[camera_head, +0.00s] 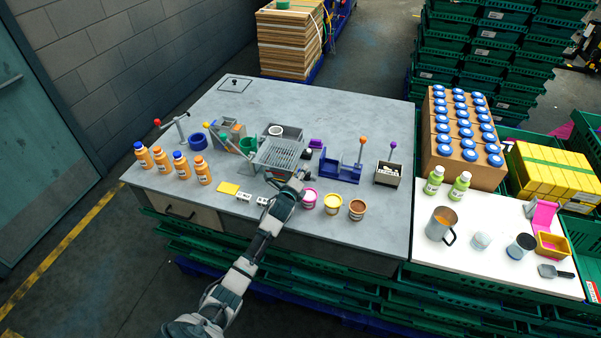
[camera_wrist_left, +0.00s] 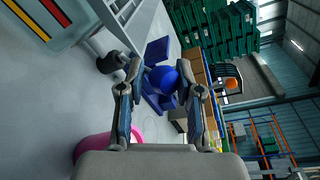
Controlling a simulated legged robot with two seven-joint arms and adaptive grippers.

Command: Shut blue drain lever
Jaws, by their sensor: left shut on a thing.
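The blue round knob of the drain lever (camera_wrist_left: 162,79) shows between my left fingertips in the left wrist view. My left gripper (camera_head: 300,178) is shut on it, at the right front of the metal drain rack (camera_head: 281,153). In the head view the gripper hides the knob, and I cannot tell the lever's angle. The black fitting by the rack's right side (camera_head: 307,154) is near the gripper. My right gripper is in neither view.
A blue press with an orange knob (camera_head: 341,170) is to the right.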

